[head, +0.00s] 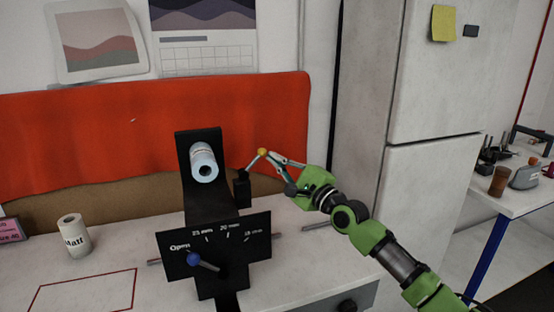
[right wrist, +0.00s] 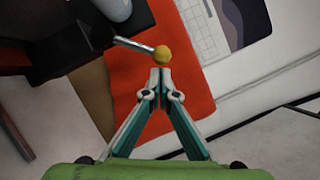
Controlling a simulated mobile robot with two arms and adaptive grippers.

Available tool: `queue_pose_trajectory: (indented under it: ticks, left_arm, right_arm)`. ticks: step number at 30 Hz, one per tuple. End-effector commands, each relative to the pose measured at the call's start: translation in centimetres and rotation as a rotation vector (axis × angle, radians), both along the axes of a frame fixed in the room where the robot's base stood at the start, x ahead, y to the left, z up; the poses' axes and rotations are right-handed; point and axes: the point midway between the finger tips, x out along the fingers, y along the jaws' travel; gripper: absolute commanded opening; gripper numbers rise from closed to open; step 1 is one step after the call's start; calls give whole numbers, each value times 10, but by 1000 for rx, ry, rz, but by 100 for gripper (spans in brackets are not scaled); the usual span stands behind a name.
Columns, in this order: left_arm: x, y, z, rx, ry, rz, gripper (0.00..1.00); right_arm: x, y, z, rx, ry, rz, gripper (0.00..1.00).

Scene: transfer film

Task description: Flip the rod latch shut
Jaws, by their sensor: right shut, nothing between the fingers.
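The rod latch (head: 253,163) is a thin metal lever with a yellow ball knob (head: 262,152), on a small black block (head: 242,188) at the right side of the black device (head: 205,205). The lever slants up and to the right. It also shows in the right wrist view, with its yellow knob (right wrist: 161,52) just beyond the fingertips. My right gripper (head: 276,156) is shut and empty, its tips close to the knob. I cannot tell whether they touch it. My left gripper is not in view.
A white roll (head: 203,163) lies in the device's upper cradle. Its front plate has size marks and a blue-knobbed lever (head: 194,259) near "Open". A labelled roll (head: 73,236) stands on the left of the white table. A red cloth (head: 100,150) hangs behind; a fridge (head: 415,150) stands right.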

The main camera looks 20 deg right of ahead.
Motion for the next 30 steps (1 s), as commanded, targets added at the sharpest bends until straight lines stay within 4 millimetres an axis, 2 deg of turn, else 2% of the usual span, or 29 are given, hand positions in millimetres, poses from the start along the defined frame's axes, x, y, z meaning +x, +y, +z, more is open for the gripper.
queue_pose_trajectory:
  ticks: [20, 30]
  left_arm:
    - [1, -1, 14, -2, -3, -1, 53]
    - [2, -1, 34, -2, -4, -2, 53]
  right_arm:
    - [0, 4, 11, -94, -5, 0, 0]
    - [5, 12, 27, -253, -11, 1, 0]
